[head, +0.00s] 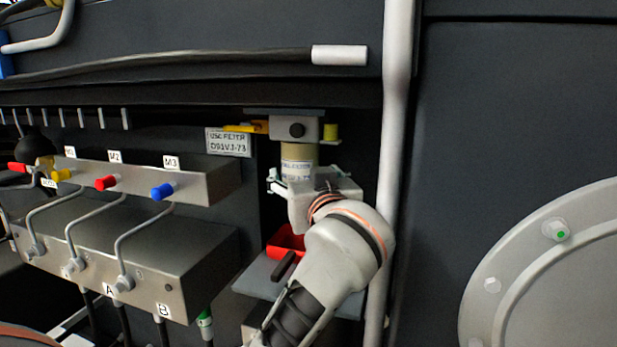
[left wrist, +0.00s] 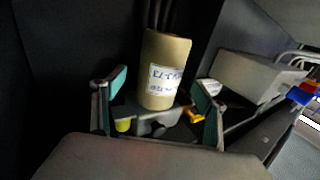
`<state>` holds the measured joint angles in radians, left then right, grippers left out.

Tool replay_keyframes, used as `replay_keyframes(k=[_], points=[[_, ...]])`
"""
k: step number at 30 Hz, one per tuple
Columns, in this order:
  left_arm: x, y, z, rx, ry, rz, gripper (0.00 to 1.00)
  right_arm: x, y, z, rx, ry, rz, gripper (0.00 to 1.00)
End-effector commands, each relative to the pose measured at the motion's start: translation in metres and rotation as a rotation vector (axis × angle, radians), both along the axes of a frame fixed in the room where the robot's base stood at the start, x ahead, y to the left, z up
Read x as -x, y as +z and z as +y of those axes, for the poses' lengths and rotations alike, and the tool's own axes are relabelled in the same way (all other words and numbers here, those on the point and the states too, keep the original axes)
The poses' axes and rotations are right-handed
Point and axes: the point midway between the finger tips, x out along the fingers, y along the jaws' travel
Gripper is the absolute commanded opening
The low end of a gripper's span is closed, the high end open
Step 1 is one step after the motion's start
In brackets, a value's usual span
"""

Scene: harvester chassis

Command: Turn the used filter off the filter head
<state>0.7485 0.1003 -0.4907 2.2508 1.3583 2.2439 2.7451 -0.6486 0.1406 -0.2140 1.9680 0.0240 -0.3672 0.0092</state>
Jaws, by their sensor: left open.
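The used filter (head: 299,162) is a tan cylinder with a white label, hanging upright under the grey filter head (head: 294,130). In the left wrist view the used filter (left wrist: 165,62) appears inverted, with the filter head (left wrist: 150,125) below it. My left gripper (left wrist: 157,98) is open, its two green-padded fingers on either side of the filter, with visible gaps. In the head view my left gripper (head: 297,182) is at the filter's lower part, which it partly hides. My right gripper is not in view.
A red tray (head: 287,242) sits on a grey shelf below the filter, partly behind my arm. A pale vertical pipe (head: 392,130) runs close on the right. A valve block (head: 150,178) with coloured caps is on the left. A yellow handle (head: 243,128) is beside the filter head.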

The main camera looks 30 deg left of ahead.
Motion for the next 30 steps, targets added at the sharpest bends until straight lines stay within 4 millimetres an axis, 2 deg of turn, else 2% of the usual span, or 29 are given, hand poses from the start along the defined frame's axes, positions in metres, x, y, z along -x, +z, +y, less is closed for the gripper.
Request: replay_keyframes(k=[6, 12, 24, 30], points=[[-0.022, 0.002, 0.024, -0.006, 0.008, 0.002, 0.73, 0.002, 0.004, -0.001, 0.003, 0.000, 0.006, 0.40], [-0.036, 0.001, 0.036, -0.006, 0.005, 0.003, 0.73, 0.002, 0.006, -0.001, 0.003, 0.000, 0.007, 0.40], [-0.041, 0.000, 0.040, -0.003, 0.004, 0.003, 0.73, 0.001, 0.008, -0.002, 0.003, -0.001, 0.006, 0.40], [-0.041, 0.000, 0.040, -0.003, 0.004, 0.003, 0.21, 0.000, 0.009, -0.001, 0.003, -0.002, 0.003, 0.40]])
